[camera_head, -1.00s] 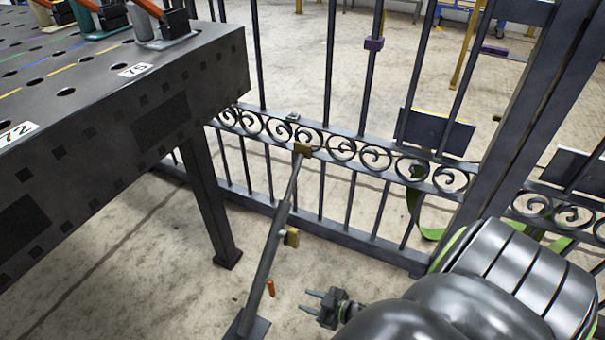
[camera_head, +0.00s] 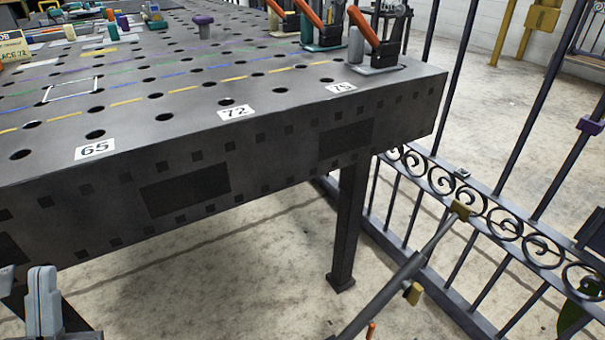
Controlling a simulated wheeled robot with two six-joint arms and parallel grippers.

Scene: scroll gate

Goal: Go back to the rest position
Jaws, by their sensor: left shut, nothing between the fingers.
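My left gripper (camera_head: 42,272) shows at the lower left edge, grey, with its fingers together and pointing up. Nothing is seen between them. It appears in front of the dark side of the perforated worktable (camera_head: 190,187), and I cannot tell the exact gap. My right gripper is not in view. The dark metal gate with its scroll band (camera_head: 497,217) stands at the right. A slanted bar (camera_head: 400,275) with a brass-coloured block at its top end meets the scroll band.
The tabletop carries red-handled clamps (camera_head: 377,40) near its far right corner and a purple knob (camera_head: 204,27). A table leg (camera_head: 347,225) stands on the concrete floor. Bare floor (camera_head: 230,280) shows below the table. A purple block (camera_head: 590,126) sits on a gate bar.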

